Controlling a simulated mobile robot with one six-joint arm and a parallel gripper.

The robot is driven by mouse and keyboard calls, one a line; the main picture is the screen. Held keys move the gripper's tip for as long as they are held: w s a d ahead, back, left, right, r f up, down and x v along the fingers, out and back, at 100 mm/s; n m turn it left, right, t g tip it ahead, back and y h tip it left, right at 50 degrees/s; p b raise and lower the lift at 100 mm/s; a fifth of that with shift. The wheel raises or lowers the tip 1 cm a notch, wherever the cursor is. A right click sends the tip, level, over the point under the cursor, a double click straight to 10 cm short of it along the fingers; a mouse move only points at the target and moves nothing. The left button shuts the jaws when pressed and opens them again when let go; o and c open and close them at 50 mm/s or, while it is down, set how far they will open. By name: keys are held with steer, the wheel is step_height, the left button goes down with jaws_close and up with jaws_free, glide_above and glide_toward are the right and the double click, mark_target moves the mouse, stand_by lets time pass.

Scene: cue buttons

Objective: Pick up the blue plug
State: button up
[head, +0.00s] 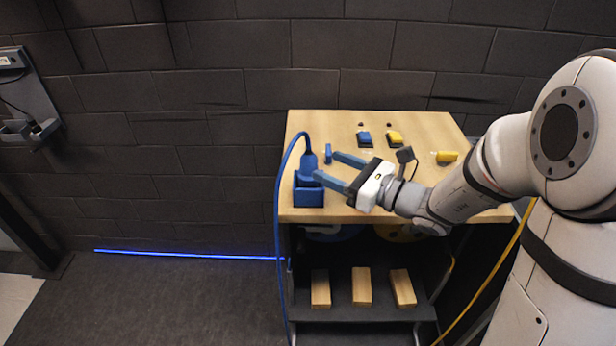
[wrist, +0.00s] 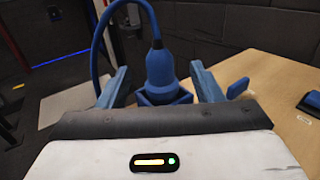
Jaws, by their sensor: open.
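The blue plug (head: 308,160) stands upright in a blue square holder (head: 309,196) at the left side of the wooden table top. A blue cable loops from its top down past the table's left edge. My gripper (head: 325,165) is open, with its blue fingers pointing left toward the plug. In the wrist view the plug (wrist: 160,68) shows between the two open fingers of my gripper (wrist: 158,88), beyond the palm. The fingers do not appear to touch it. The lower end of the plug is hidden in the holder (wrist: 165,95).
A small blue upright piece (head: 328,153) stands just right of the plug. Blue (head: 364,138) and yellow (head: 395,137) buttons sit at the back of the table top (head: 430,125). A yellow piece (head: 446,157) lies at the right. Wooden blocks (head: 362,287) rest on the lower shelf.

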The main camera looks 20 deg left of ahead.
mark_target(316, 164)
steer(key=x, duration=0.2)
steer(key=p+x, duration=0.1)
steer(key=x, duration=0.3)
steer(key=shift+a+f, duration=0.35)
steer(key=shift+a, duration=0.05)
steer(key=shift+c, duration=0.6)
jaws_close()
